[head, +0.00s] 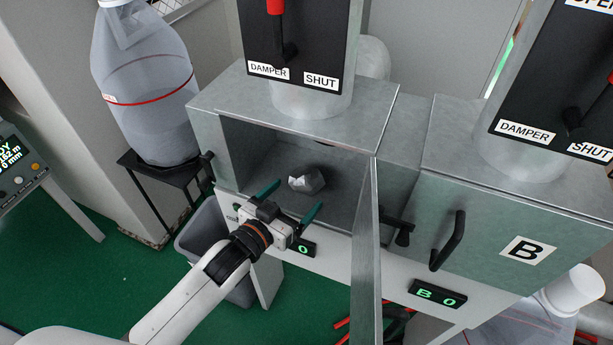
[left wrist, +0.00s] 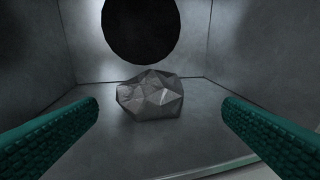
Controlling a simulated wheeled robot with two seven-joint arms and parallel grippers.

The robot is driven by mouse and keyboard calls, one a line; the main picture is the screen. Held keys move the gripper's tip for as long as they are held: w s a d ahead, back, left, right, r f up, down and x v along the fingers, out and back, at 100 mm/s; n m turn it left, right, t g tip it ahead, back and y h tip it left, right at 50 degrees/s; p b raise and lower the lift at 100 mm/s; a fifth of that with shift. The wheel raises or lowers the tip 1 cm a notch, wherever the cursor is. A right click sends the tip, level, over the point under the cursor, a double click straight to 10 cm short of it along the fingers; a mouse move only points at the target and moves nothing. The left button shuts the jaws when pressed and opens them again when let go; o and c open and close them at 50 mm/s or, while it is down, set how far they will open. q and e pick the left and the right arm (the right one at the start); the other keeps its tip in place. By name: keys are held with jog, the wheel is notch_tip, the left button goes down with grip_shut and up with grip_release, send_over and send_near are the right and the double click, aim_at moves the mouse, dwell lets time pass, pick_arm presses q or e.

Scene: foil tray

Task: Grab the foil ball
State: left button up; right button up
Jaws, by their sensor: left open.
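The foil ball (head: 307,179) is a crumpled silver lump on the floor of an open metal box. In the left wrist view the foil ball (left wrist: 150,96) sits between and beyond the two green fingers, below a round dark opening (left wrist: 141,30) in the back wall. My left gripper (head: 290,201) is open at the front edge of the box, with its fingers spread to either side of the ball and nothing between them. The fingers also show in the left wrist view (left wrist: 160,128), apart from the ball. My right gripper is not in view.
The box's door (head: 366,250) stands open on the right of the opening. A closed box marked B (head: 480,235) stands further right. A grey bin (head: 205,245) is below left, and a large plastic bag (head: 145,90) stands on a black stand. The box floor around the ball is clear.

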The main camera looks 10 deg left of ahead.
aim_at(299, 189)
pick_arm(q)
jog(key=shift+x, duration=0.8)
jog(key=shift+w+r+p, duration=0.1)
jog(key=shift+w+p, duration=0.2)
jog(key=shift+w, duration=0.05)
jog(key=x, duration=0.1)
jog(key=p+x, duration=0.1)
jog(key=x, duration=0.1)
jog(key=shift+w+a, duration=0.1)
jog(key=shift+w, duration=0.7)
jog(key=shift+s, duration=0.1)
jog(key=shift+c, duration=1.3)
jog(key=c, duration=0.8)
